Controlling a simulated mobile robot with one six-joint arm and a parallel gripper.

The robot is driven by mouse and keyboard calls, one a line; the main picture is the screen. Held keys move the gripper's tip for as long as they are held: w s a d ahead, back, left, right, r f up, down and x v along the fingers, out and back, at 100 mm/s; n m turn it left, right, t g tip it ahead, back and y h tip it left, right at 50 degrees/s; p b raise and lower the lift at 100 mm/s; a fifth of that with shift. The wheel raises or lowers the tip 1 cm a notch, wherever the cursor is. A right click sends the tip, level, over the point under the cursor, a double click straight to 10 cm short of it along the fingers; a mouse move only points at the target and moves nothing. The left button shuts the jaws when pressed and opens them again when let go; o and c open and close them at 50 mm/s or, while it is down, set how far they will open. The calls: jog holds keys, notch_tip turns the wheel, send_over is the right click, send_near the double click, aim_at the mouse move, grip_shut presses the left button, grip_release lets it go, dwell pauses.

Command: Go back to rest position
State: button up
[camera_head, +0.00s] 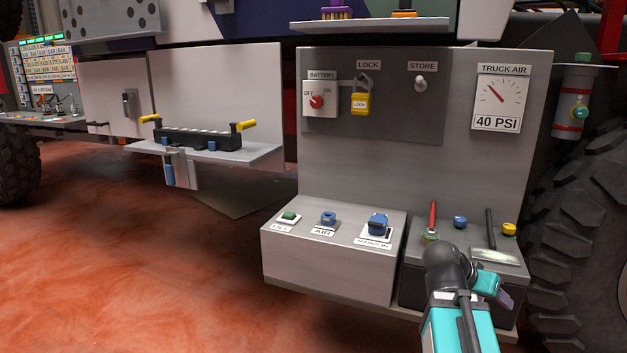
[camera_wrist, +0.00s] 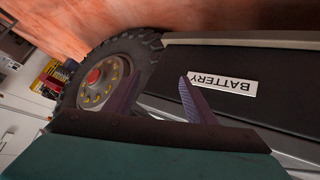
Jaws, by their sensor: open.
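My gripper (camera_head: 504,297) is at the lower right of the head view, in front of the dark box (camera_head: 425,288) at the panel's right. My teal arm rises from the bottom edge with the wrist bent to the right. In the wrist view my gripper (camera_wrist: 160,82) shows two purple fingers spread apart with nothing between them. Beyond them are a wheel (camera_wrist: 97,84) and a dark surface with a BATTERY label (camera_wrist: 222,83). In the head view the fingers are small and partly hidden by the wrist.
The grey panel (camera_head: 440,170) carries a red battery switch (camera_head: 316,102), a yellow lock (camera_head: 361,103) and a gauge (camera_head: 498,97). The light box (camera_head: 330,262) has blue fittings. A large tyre (camera_head: 590,230) stands at right. The red floor (camera_head: 130,280) at left is clear.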

jog(key=s+a+f+n+g+y+p, duration=0.25)
jog(key=a+f+p, duration=0.25)
jog(key=f+p, duration=0.3)
jog(key=s+a+f+n+g+y+p, duration=0.1)
jog(key=s+a+f+n+p, duration=0.1)
jog(key=s+a+f+p, duration=0.5)
jog(key=s+a+f+n+g+y+p, duration=0.2)
jog(key=s+a+f+p, duration=0.3)
jog(key=s, duration=0.5)
jog(key=s+a+f+n+g+y+p, duration=0.3)
jog(key=s+a+f+y+p, duration=0.1)
jog(key=s+a+f, duration=0.5)
jog(key=x, duration=0.3)
jog(key=shift+s+p, duration=0.15)
jog(key=shift+p, duration=0.2)
jog(key=shift+a+r, duration=0.1)
jog(key=shift+a, duration=0.05)
dwell(0.8)
